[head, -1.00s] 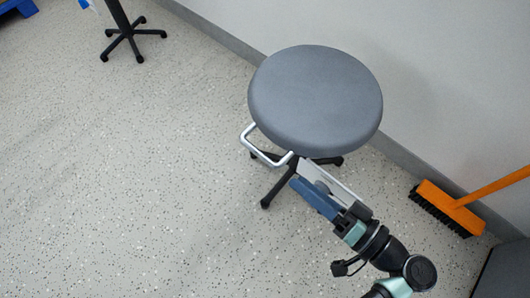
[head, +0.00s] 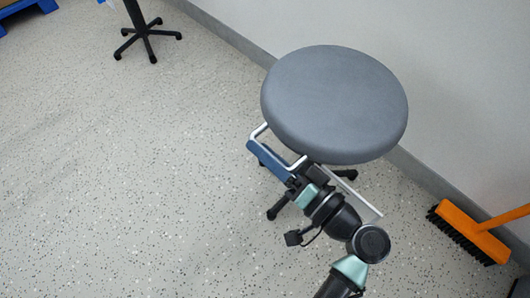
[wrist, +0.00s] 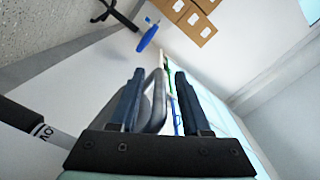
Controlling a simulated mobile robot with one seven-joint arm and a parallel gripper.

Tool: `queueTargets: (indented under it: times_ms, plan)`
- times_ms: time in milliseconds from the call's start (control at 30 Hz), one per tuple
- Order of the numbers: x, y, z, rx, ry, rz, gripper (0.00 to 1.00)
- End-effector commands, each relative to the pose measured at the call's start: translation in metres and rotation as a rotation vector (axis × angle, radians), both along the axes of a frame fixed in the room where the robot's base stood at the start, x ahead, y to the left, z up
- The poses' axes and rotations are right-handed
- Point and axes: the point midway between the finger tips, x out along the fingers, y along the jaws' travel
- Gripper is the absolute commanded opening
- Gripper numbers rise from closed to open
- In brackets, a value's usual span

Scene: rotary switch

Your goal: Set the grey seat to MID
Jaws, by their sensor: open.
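The grey seat (head: 335,98) is a round stool top in the head view. A bent silver bar handle (head: 260,131) sticks out below its left front edge. A flat pale plate (head: 366,206) shows below the seat, partly behind my arm. My gripper (head: 270,152) is at the handle, with one blue finger along its outer side; the other finger is mostly hidden.
The wall stands close behind the seat. An orange broom (head: 460,222) leans at the right. A black five-star stand base (head: 146,38) is at the upper left. The floor at left is clear. Cardboard boxes (wrist: 190,20) show in the wrist view.

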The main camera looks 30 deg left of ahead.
Motion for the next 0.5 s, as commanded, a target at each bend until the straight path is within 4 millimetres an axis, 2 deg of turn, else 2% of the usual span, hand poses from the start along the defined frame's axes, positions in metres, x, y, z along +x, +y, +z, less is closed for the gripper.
queueTargets:
  times_ms: [300, 500]
  plan:
    - [0.0011, 0.0022, 0.0007, 0.001, 0.000, -0.001, 0.45]
    - [0.0010, 0.0020, 0.0007, 0.000, -0.001, -0.001, 0.09]
